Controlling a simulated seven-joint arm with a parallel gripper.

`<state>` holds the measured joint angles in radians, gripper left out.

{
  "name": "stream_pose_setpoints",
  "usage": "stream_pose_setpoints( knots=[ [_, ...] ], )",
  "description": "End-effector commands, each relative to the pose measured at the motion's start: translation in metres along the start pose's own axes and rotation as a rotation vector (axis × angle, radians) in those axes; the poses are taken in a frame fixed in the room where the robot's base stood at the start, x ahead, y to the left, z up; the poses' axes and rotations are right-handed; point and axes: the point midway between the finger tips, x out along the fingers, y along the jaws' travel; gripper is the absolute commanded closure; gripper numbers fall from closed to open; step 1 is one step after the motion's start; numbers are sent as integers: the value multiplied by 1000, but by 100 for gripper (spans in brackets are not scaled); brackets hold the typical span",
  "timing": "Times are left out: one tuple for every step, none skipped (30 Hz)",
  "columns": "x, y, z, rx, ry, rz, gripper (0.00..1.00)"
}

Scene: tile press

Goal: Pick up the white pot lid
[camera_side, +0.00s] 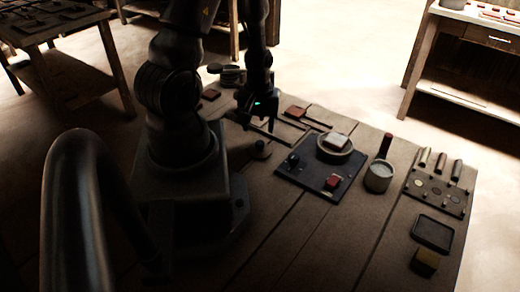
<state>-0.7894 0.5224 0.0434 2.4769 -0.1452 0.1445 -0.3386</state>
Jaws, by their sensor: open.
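A small pale pot (379,178) stands on the wooden table right of the dark press board. Its top looks light, but I cannot tell whether that is a white lid or its contents. A small round piece with a knob (261,149) sits on the table just below my gripper in the picture; its colour is unclear in the shadow. My gripper (258,127) points down above the table's left part, open, with nothing visible between its fingers. It is well left of the pale pot.
The dark board (290,181) carries a round press bed with a white tile (335,141) and a red block (332,182). A dark red upright handle (385,146) rises behind the pot. The front planks are clear.

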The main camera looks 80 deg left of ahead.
Motion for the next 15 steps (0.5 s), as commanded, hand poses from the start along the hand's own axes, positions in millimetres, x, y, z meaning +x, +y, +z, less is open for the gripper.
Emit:
stream_pose_setpoints(
  knots=[
    [4,0,1,-1,-3,-1,46],
    [6,0,0,-1,-2,0,46],
    [7,0,0,-1,-1,0,46],
    [8,0,0,0,-1,1,46],
    [9,0,0,0,-1,0,46],
    [12,0,1,0,-2,0,46],
    [14,0,1,0,-3,-1,46],
    [17,1,2,0,-2,0,46],
    [22,1,3,1,-5,-1,46],
    [26,2,4,1,-5,-1,46],
    [30,3,4,1,-5,-1,46],
    [36,4,5,1,-5,-1,46],
    [40,4,6,1,-5,-1,46],
    [43,4,6,0,-5,-1,46],
    [48,4,5,0,-4,-1,46]
  ],
)
